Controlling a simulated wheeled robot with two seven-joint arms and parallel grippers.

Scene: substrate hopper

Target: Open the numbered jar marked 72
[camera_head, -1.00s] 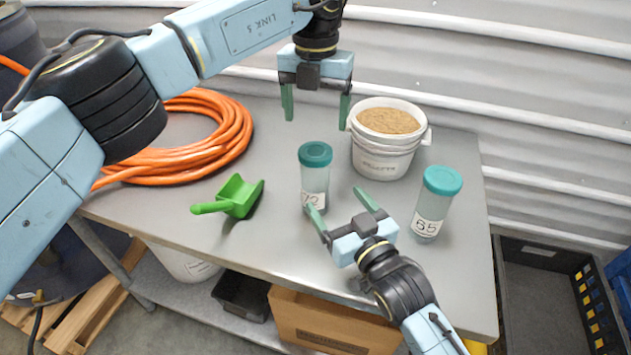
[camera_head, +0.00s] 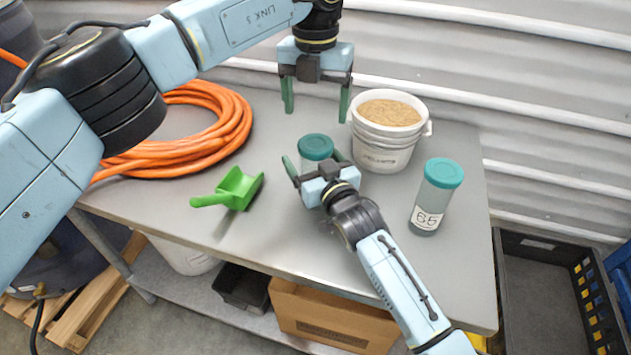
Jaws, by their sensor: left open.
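The jar marked 72 (camera_head: 315,146) stands upright on the table with its teal lid on. My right gripper hides most of its body and its label. My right gripper (camera_head: 313,160) is at the jar's front, its green fingers spread wide to either side; they look open, and I cannot see contact. My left gripper (camera_head: 316,98) is open and empty, pointing down above and behind the jar. A second teal-lidded jar (camera_head: 435,198), with a label that looks like 65, stands to the right.
A white bucket of grainy material (camera_head: 385,155) stands behind and right of the jar. A green scoop (camera_head: 235,190) and a coiled orange hose (camera_head: 225,150) lie to the left. The grey table (camera_head: 270,240) is clear at its front left. A corrugated wall (camera_head: 550,110) is behind.

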